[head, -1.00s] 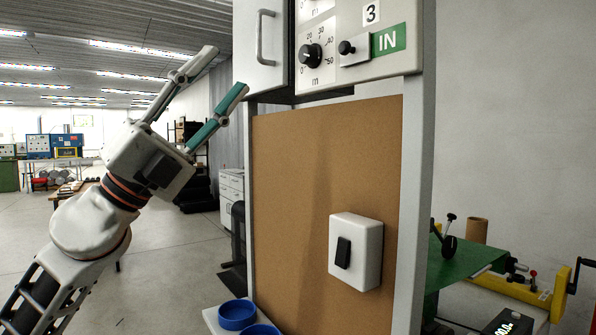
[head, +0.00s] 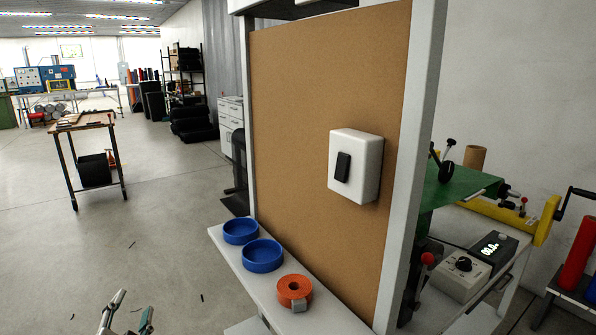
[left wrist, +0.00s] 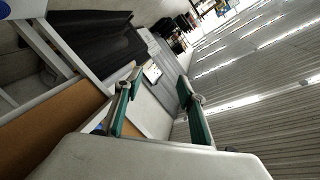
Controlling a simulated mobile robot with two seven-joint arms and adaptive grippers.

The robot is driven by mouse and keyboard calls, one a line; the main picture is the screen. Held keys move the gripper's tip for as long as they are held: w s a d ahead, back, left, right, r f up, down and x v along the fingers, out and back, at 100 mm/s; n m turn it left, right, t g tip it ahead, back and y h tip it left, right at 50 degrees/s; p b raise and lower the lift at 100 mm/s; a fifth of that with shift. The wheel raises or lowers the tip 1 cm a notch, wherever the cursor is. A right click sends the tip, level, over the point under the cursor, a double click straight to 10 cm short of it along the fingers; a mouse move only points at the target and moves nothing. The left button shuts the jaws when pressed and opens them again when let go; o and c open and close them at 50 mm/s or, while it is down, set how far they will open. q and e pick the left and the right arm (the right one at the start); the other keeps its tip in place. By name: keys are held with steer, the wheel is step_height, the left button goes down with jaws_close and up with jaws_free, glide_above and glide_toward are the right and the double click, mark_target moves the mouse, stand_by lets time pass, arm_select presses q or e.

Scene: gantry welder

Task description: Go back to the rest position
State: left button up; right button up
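My left gripper (head: 129,309) shows only by its fingers at the bottom edge of the head view, low and left of the cork-faced panel (head: 310,120). The two fingers are apart with nothing between them. In the left wrist view, the same gripper (left wrist: 160,78) has its two green-padded fingers spread and empty. The rest of the left arm is out of the head view. My right gripper is in neither view.
A white shelf at the panel's foot holds two blue bowls (head: 262,256) and an orange tape roll (head: 294,291). A white switch box (head: 356,166) sits on the panel. A small table (head: 88,125) stands farther left. Open floor lies between.

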arm_select(q)
steer(key=s+a+f+m+g, duration=0.1)
steer(key=s+a+f+g, duration=0.2)
steer(key=s+f+g, duration=1.1)
steer(key=s+d+f+n+t+h, duration=0.1)
steer(key=s+d+f+t+h, duration=0.1)
steer(key=d+f, duration=0.3)
steer(key=s+d+f+n+t+h, duration=0.1)
steer(key=s+d+f+t+h, duration=0.1)
steer(key=d+f, duration=0.4)
steer(key=s+d+f+n+t+h+p, duration=0.1)
steer(key=s+d+f+t+h, duration=0.1)
steer(key=d+f+t, duration=0.3)
steer(key=shift+d+f+h, duration=0.3)
steer(key=shift+f+h, duration=0.5)
steer(key=shift+f, duration=0.1)
